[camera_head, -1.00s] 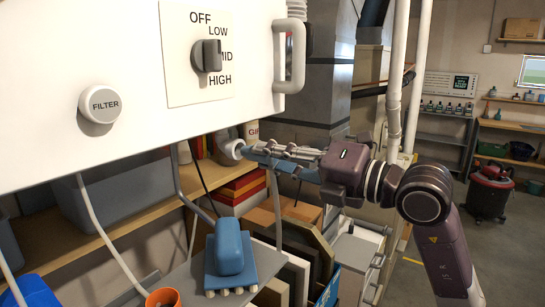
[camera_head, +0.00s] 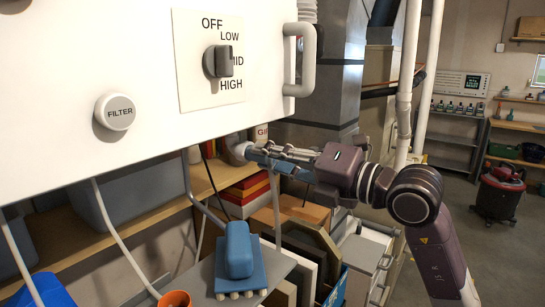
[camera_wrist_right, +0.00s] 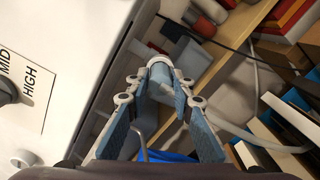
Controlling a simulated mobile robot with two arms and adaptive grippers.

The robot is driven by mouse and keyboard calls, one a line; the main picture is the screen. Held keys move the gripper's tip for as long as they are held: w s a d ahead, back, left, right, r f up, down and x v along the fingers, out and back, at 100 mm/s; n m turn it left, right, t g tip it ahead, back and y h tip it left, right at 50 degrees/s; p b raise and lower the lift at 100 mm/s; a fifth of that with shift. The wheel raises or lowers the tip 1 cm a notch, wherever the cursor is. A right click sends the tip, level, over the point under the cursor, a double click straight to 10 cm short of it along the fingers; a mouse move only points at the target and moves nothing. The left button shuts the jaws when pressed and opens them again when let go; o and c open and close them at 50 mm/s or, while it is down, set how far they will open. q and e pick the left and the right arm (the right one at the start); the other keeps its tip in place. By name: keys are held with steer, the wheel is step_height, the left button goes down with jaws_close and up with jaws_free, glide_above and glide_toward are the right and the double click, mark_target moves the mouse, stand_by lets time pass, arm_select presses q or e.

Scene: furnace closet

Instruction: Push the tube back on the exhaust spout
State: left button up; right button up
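A pale elbow-shaped spout or tube end (camera_head: 237,148) shows below the right end of the white furnace box (camera_head: 80,60). My right gripper (camera_head: 252,153) reaches in from the right, its fingertips at this piece. In the right wrist view, my right gripper's fingers (camera_wrist_right: 161,92) are spread, with a short grey-blue cylinder (camera_wrist_right: 162,82) with a white rim between or just beyond the tips. I cannot tell whether the pads touch it. How the tube and the spout join is hidden. My left gripper is out of view.
The box carries a round filter knob (camera_head: 115,112), a dial (camera_head: 217,61) and a white handle (camera_head: 302,78). A wooden shelf (camera_head: 120,212) with bins and boxes lies below. A blue sander-like tool (camera_head: 239,250) and an orange cup (camera_head: 175,299) sit in front. White vertical pipes (camera_head: 407,85) stand behind my arm.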

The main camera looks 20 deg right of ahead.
steer(key=o, duration=0.5)
steer(key=b+v, duration=0.4)
steer(key=v, duration=0.4)
stand_by(0.4)
stand_by(0.7)
